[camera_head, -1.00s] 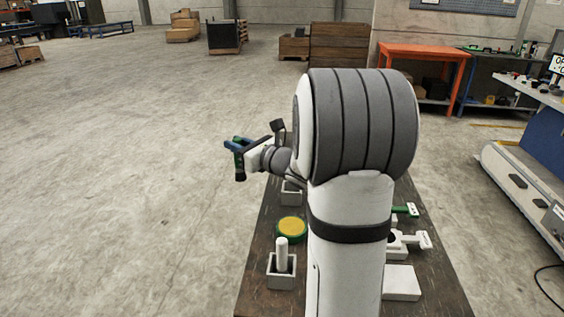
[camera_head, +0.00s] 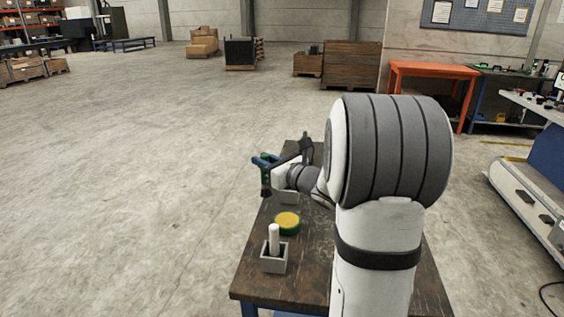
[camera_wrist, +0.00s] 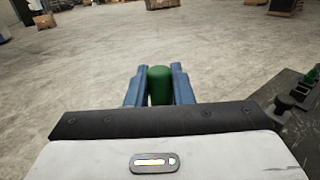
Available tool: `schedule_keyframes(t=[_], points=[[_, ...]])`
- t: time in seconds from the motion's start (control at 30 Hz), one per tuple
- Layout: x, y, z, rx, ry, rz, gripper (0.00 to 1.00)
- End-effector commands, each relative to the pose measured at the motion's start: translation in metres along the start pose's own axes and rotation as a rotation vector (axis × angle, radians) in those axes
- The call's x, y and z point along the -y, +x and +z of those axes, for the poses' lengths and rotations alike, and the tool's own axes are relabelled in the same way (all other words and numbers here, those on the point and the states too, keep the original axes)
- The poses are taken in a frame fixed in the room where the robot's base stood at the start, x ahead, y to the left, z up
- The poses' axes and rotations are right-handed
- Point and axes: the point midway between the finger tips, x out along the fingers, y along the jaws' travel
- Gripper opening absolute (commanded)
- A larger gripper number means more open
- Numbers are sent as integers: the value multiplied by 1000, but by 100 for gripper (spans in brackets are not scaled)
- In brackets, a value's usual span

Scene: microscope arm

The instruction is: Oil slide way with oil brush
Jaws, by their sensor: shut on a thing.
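My gripper (camera_head: 265,162) has blue fingers and is out past the left edge of the dark bench, above the floor in the picture. In the wrist view my gripper (camera_wrist: 158,78) is shut on a green rounded handle (camera_wrist: 159,88), which I take to be the oil brush. In the head view the brush (camera_head: 265,184) hangs below the fingers with a dark lower end; its bristles are not clear. I cannot make out the slide way; my arm hides much of the bench's right side.
On the dark bench (camera_head: 300,285) stand a grey square holder (camera_head: 273,261) with a white upright cylinder (camera_head: 274,237) and a round yellow-topped green tin (camera_head: 287,222). A white machine base (camera_head: 525,205) is at the right. The floor on the left is open.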

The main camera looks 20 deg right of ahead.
Motion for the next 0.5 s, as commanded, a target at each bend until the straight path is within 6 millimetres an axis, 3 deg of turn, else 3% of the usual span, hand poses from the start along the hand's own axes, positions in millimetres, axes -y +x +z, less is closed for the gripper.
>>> schedule_keyframes(t=[0.5], points=[[19,-12,14,-215,-34,-146,0]])
